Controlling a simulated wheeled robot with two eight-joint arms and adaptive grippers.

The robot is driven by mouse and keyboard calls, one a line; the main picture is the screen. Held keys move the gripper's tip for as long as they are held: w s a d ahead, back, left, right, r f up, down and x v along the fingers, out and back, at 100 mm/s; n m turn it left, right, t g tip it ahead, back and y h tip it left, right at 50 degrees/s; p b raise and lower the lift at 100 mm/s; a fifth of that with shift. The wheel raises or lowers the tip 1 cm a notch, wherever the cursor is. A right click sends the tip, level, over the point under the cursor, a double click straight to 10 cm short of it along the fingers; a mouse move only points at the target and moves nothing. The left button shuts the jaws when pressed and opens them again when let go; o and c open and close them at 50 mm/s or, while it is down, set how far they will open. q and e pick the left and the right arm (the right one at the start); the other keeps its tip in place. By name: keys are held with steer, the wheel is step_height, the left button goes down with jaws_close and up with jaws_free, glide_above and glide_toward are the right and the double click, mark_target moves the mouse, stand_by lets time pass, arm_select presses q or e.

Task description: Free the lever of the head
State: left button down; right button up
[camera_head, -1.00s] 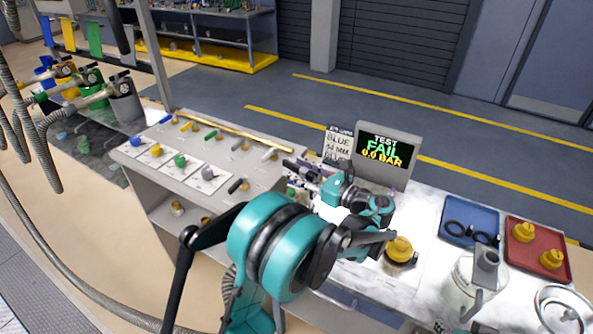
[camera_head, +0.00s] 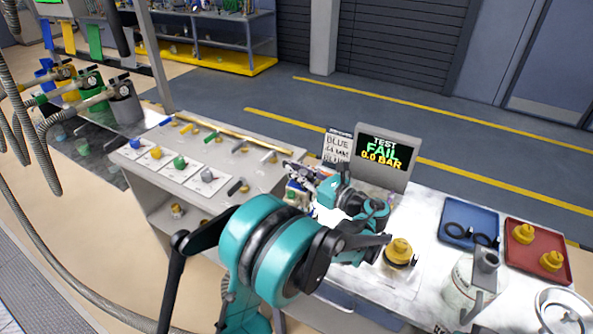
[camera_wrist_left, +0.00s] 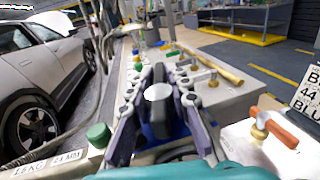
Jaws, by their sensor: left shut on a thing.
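My right gripper is not in view.
An orange-handled brass valve (camera_wrist_left: 262,125) stands right of my fingers. The display (camera_head: 387,155) reads FAIL, 0.0 BAR. A yellow fitting (camera_head: 400,250) is close to my wrist. A blue tray (camera_head: 455,209) and red tray (camera_head: 520,266) lie right. Coloured levers line the grey rack (camera_head: 130,152).

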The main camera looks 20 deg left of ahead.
arm_select(q)
steer(key=m+t+h, duration=0.1)
steer(key=t, duration=0.1)
steer(key=m+t+h, duration=0.1)
steer(key=t, duration=0.1)
steer(key=m+t+h, duration=0.1)
steer(key=m, duration=0.1)
steer(key=shift+w+d+t, duration=0.15)
steer(key=shift+w+t, duration=0.15)
steer(key=shift+t, duration=0.1)
steer(key=shift+w+d+m+t+h, duration=0.1)
steer(key=shift+w+m+t+h, duration=0.05)
steer(key=shift+m+t+h, duration=0.55)
steer(key=shift+w+d+m+t+h, duration=0.1)
steer(key=shift+m+t+h, duration=0.5)
steer(key=shift+t, duration=0.1)
steer(key=c, duration=1.3)
jaws_free()
steer(key=shift+c, duration=0.2)
steer(key=shift+d, duration=0.1)
steer(key=v, duration=1.2)
